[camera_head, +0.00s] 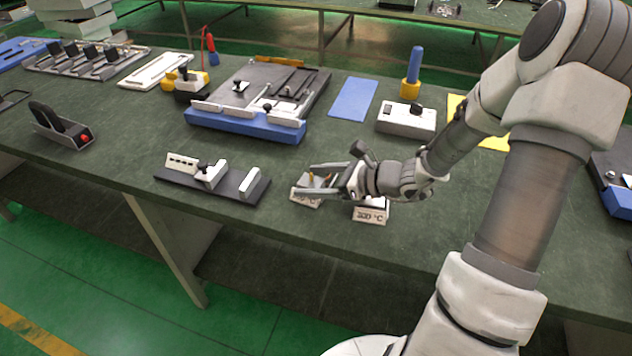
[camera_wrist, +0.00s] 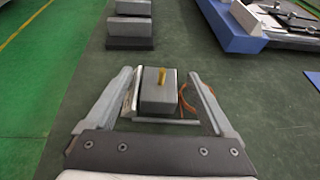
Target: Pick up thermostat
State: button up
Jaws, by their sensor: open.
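The thermostat, as I take it, is a small grey block (camera_wrist: 158,97) with a brass-coloured pin on top, seen in the wrist view. An orange wire curves along its right side. In the head view it is mostly hidden by my gripper (camera_head: 308,181), above a white label (camera_head: 306,197). My gripper, also in the wrist view (camera_wrist: 159,74), is open, with one finger on each side of the block. A gap shows at the right finger; the left finger is very close, and I cannot tell if it touches.
A second white label reading 200 °C (camera_head: 371,214) sits under my wrist. A dark fixture with white blocks (camera_head: 246,184) stands to the left. A blue-edged fixture (camera_head: 240,125) and a white switch box (camera_head: 406,119) stand behind. The table's front edge is close.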

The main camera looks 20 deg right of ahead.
grip_shut()
dwell(0.3)
jog(key=shift+r, duration=0.15)
